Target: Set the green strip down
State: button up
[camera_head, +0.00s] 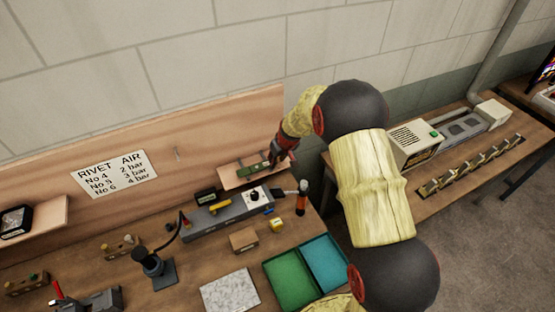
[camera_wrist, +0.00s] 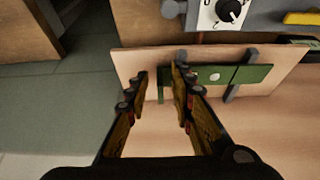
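The green strip (camera_wrist: 250,74) lies lengthwise across a small wooden shelf (camera_wrist: 289,62), with grey bracket-like pieces at it and a pale round spot on its face. It also shows in the head view (camera_head: 253,168). My gripper (camera_wrist: 160,75) is at the strip's left end in the wrist view. Its two fingers stand apart, and one covers part of the strip. A narrow green edge shows between the fingers. In the head view my gripper (camera_head: 277,156) is at the strip's right end; the fingertips are too small there to judge contact.
Below the shelf, a grey panel with a dial (camera_head: 228,210) stands on the bench. A wooden back panel (camera_head: 130,140) rises behind.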

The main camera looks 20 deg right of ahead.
jog(key=shift+r+p, duration=0.4)
jog(key=shift+p, duration=0.1)
jog(key=s+r+b, duration=0.1)
jog(key=s+r, duration=0.9)
jog(key=r, duration=0.4)
jog(key=s+r, duration=1.1)
jog(key=r, duration=0.2)
jog(key=s+r+m, duration=0.1)
jog(key=s+r, duration=0.1)
jog(key=s, duration=0.8)
jog(key=s+r+m+t+h, duration=0.1)
jog(key=s, duration=1)
jog(key=shift+a+r, duration=0.15)
jog(key=shift+r, duration=0.2)
